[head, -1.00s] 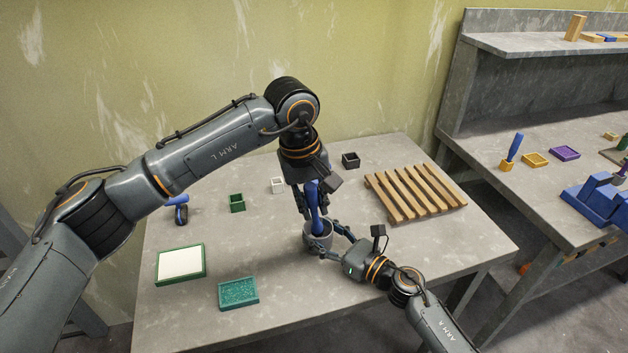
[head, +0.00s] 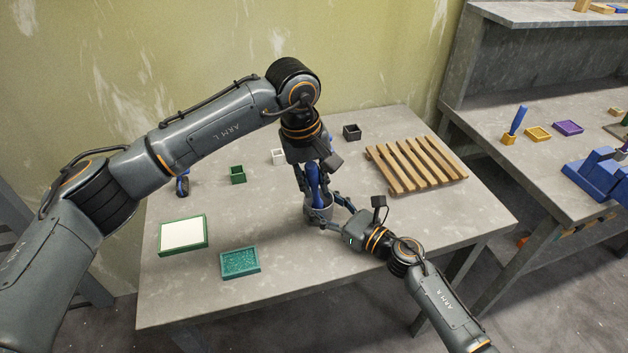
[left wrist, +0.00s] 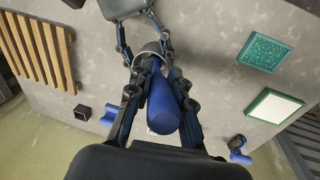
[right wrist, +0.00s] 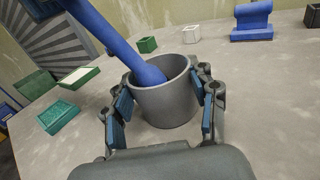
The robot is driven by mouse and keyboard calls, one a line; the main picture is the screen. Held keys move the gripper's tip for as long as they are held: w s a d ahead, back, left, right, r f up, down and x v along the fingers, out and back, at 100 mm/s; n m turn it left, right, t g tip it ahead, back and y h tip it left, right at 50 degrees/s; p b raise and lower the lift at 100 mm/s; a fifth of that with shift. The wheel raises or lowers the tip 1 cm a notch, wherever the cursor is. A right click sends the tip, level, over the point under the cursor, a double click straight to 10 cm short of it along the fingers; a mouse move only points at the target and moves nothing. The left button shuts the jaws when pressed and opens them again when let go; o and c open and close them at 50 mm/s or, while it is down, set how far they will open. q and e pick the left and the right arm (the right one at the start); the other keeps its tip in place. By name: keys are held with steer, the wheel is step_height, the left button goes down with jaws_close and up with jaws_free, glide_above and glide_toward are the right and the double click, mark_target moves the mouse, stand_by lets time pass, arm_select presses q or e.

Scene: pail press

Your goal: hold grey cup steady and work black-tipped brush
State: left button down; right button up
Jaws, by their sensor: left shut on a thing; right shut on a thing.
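The grey cup (head: 319,213) stands upright on the table; the right wrist view also shows the cup (right wrist: 165,105). My right gripper (head: 327,216) is shut around its sides, one finger on each side in the right wrist view (right wrist: 163,88). The brush has a thick blue handle (head: 314,180) and leans into the cup; it crosses the right wrist view at a tilt (right wrist: 118,38). My left gripper (head: 317,192) is shut on this handle above the cup, and the left wrist view shows the handle (left wrist: 163,108) between its fingers. The brush's black tip is hidden.
A slatted wooden rack (head: 416,163) lies right of the cup. A white green-rimmed tray (head: 183,235) and a teal tray (head: 240,262) lie to the left. Small green (head: 237,175), white (head: 278,156) and dark (head: 351,132) boxes stand behind. A second bench (head: 560,170) is at right.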

arm_select(q)
steer(key=shift+f, duration=0.7)
